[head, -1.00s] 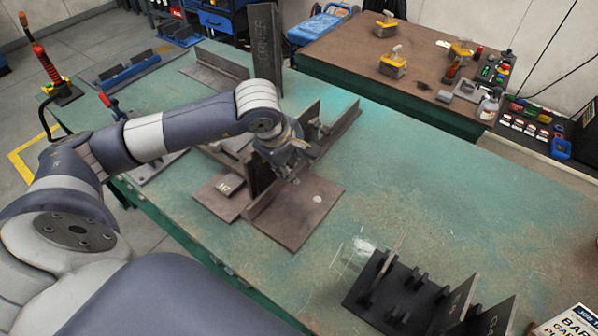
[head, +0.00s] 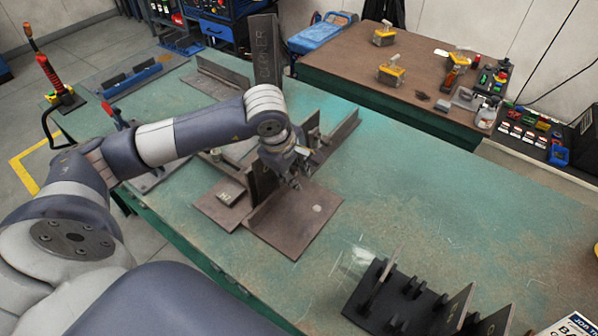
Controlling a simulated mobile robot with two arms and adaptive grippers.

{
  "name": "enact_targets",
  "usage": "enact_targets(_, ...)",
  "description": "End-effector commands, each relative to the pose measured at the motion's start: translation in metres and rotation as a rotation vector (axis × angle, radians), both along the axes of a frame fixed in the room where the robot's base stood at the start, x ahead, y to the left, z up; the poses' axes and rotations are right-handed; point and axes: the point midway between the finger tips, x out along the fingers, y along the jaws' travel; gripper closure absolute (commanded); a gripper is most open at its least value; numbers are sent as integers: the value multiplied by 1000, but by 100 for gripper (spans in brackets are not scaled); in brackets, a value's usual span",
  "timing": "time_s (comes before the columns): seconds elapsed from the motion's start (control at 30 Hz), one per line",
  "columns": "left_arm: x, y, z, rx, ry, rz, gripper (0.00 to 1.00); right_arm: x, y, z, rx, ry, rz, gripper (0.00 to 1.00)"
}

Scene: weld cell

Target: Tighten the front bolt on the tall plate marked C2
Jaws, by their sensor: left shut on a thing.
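My left gripper (head: 296,182) is over the dark steel assembly in the middle of the green table. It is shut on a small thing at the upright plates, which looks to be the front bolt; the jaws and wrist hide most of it. A dark upright plate (head: 262,180) stands just left of the gripper, on the flat brown base plate (head: 300,229). Another bolt-like part (head: 315,137) shows behind the wrist, by the rear angle piece (head: 343,133). I cannot read a C2 mark on any plate. My right gripper is not in view.
A tall lettered plate (head: 266,52) stands behind my arm. A black rack with upright plates (head: 395,300) stands at the front right. A brown bench (head: 345,62) with yellow-topped tools is at the back.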

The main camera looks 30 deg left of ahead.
Motion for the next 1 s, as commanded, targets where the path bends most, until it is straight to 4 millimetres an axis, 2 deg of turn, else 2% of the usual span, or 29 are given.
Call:
enact_targets(0.73, 1, -1, 3, 20, 269, 0, 87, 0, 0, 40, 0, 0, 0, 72)
enact_targets(1.0, 1, -1, 2, 37, 468, 1, 87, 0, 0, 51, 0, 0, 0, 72)
